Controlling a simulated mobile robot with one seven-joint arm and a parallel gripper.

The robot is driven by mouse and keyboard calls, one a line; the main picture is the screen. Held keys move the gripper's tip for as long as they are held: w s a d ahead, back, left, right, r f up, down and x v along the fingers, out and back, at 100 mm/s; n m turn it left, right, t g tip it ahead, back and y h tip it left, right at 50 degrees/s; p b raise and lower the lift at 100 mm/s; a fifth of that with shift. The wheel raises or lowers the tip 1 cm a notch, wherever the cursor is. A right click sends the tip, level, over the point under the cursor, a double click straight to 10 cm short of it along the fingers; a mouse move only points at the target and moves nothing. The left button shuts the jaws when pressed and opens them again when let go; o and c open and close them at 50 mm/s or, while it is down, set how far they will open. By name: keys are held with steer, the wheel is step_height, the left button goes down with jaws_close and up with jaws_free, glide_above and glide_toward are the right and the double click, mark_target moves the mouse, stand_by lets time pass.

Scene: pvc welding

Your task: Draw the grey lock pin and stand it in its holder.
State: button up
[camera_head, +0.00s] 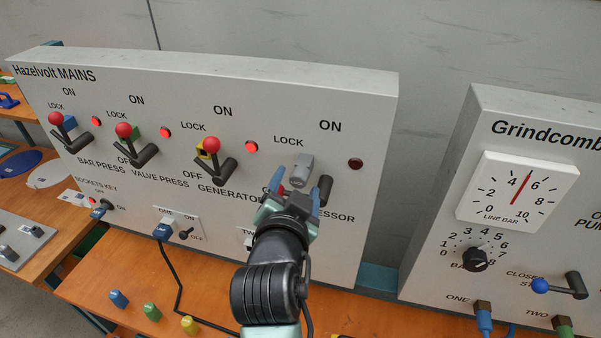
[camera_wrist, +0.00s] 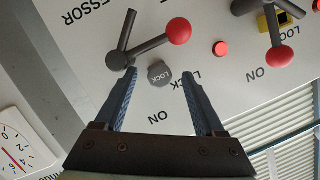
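The grey lock pin (camera_head: 302,169) sits in the mains panel below the word LOCK, at the rightmost lever, the compressor one. In the wrist view its round end (camera_wrist: 160,74), marked LOCK, faces me. My gripper (camera_head: 295,190) is open in front of it; in the wrist view the blue fingertips (camera_wrist: 159,74) stand either side of the pin, with gaps showing. The compressor lever (camera_wrist: 147,47) with its red knob lies just beyond the fingertips. A grey plate with grey pieces (camera_head: 24,240) lies at the far left; I cannot tell whether it is the holder.
Several other levers with red knobs (camera_head: 123,130) line the mains panel (camera_head: 225,85). Blue (camera_head: 119,298), green (camera_head: 152,312) and yellow (camera_head: 190,325) pieces stand on the orange bench below. A black cable (camera_head: 178,285) crosses the bench. The Grindcomb panel (camera_head: 435,235) stands at right.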

steer(key=shift+s, duration=0.1)
steer(key=s+a+p, duration=0.1)
steer(key=s+a, duration=0.1)
steer(key=s, duration=0.6)
steer(key=shift+s+a+r, duration=0.15)
steer(key=shift+s+r, duration=0.05)
steer(key=shift+r, duration=0.2)
stand_by(0.6)
